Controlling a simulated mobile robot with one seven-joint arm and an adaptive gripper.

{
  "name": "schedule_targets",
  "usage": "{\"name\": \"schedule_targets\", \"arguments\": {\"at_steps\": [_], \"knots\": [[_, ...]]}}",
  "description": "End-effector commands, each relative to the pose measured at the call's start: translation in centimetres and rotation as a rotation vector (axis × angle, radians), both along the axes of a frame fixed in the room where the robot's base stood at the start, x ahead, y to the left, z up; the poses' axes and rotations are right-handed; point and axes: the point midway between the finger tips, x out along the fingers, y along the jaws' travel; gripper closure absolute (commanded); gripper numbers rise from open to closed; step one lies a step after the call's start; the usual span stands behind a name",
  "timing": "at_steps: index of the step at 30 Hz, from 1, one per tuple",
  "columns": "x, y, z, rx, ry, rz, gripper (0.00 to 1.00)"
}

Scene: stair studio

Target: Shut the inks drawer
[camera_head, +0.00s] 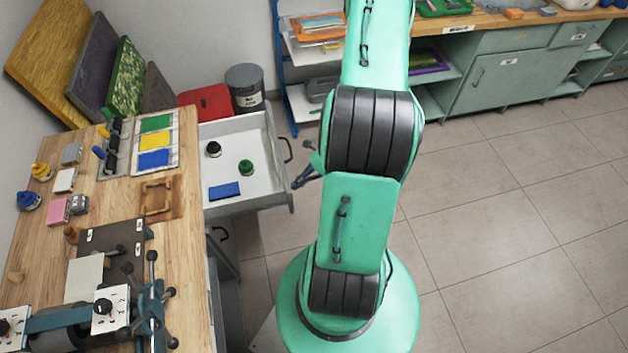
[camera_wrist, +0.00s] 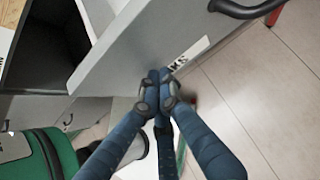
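The inks drawer (camera_head: 222,137) is pulled out from the right side of the wooden workbench. It is white inside and holds a dark jar (camera_head: 213,149), a green jar (camera_head: 246,167) and a blue block (camera_head: 224,191). Its grey front (camera_wrist: 150,38) fills the upper wrist view, with a partly hidden label ending in "KS" (camera_wrist: 188,54) and a dark handle (camera_wrist: 245,10). My gripper (camera_head: 300,182) is at the outer side of the drawer front, partly hidden by my arm. In the wrist view its fingertips (camera_wrist: 158,76) are together, at the front's lower edge; I cannot tell whether they touch it.
The workbench (camera_head: 190,235) carries ink pads, jars and a press. Below the drawer is a dark open cabinet space (camera_wrist: 45,50). A grey bin (camera_head: 246,88) and a red box (camera_head: 206,101) stand behind the drawer. Tiled floor (camera_head: 520,210) is clear on the right.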

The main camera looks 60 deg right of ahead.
Motion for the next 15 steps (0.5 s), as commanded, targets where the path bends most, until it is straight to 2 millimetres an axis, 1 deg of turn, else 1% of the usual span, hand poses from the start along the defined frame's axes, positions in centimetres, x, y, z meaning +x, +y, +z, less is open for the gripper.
{"name": "schedule_targets", "arguments": {"at_steps": [1, 15], "knots": [[1.0, 1.1, -0.1, 0.001, 0.0, 0.005, 1.0], [8.9, 9.0, -0.2, 0.0, -0.001, 0.005, 1.0]]}}
